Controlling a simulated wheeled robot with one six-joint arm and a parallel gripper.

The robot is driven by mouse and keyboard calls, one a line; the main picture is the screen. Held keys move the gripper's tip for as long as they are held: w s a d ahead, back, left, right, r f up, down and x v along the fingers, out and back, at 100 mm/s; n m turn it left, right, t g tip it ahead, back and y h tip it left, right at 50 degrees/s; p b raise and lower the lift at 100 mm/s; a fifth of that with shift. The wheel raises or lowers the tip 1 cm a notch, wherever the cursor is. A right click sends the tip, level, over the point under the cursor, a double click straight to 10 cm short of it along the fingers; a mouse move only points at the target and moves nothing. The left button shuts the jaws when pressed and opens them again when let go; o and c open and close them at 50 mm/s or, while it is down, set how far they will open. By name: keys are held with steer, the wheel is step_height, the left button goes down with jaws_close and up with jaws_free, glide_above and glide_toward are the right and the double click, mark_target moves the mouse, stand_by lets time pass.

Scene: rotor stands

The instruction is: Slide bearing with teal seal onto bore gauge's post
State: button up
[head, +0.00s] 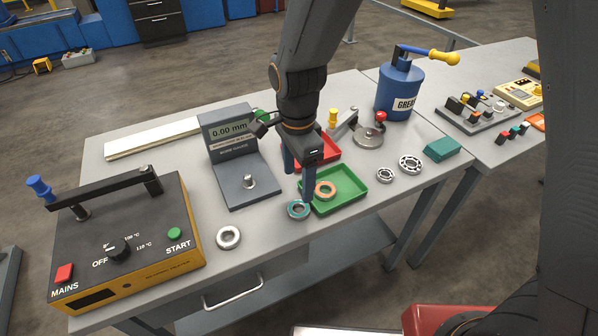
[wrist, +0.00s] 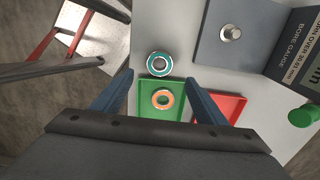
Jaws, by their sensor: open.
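The bearing with the teal seal (head: 298,209) lies flat on the table beside the near-left corner of the green tray. In the wrist view this bearing (wrist: 159,64) lies just beyond the tray's edge, ahead of my fingers. The bore gauge (head: 233,150) stands to the left, with its short metal post (head: 248,182) bare on its base plate. In the wrist view the post (wrist: 230,33) shows at upper right. My gripper (head: 298,184) is open and empty above the green tray. Its two blue fingers (wrist: 156,85) are spread on either side of that tray.
The green tray (head: 346,202) holds an orange-sealed bearing (head: 325,190). A red tray (head: 330,154) lies behind it. Another bearing (head: 228,237) lies left; two more (head: 410,164) lie right. The bearing heater (head: 125,245) occupies the left end, a grease pot (head: 399,90) the back right.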

mark_target(298, 212)
step_height(298, 212, down, 10)
steer(key=b, duration=0.6)
steer(key=shift+r, duration=0.1)
steer(key=c, duration=1)
steer(key=shift+o, duration=0.2)
steer(key=shift+s, duration=0.1)
